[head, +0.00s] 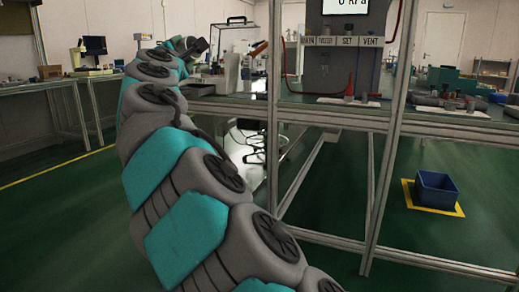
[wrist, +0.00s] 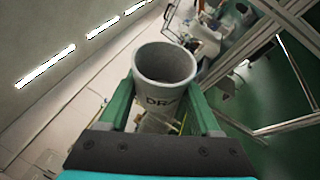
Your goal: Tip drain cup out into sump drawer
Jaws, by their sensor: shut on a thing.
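The drain cup (wrist: 160,88) is a grey cylinder with dark letters starting "DR" on its side. In the wrist view I look toward its open mouth, and the inside looks plain grey with no clear contents. My gripper (wrist: 163,112) has its green fingers on either side of the cup and is shut on it. In the head view my arm reaches up and away to the left of the bench frame, and its end is small there; the cup cannot be made out. I cannot identify the sump drawer in either view.
A metal-framed bench (head: 330,112) with upright posts stands right of my arm. A panel with labels such as "SET" and "VENT" (head: 345,41) stands on it. A blue bin (head: 436,190) sits on a yellow floor square. Another bench (head: 60,85) is at left; green floor between is clear.

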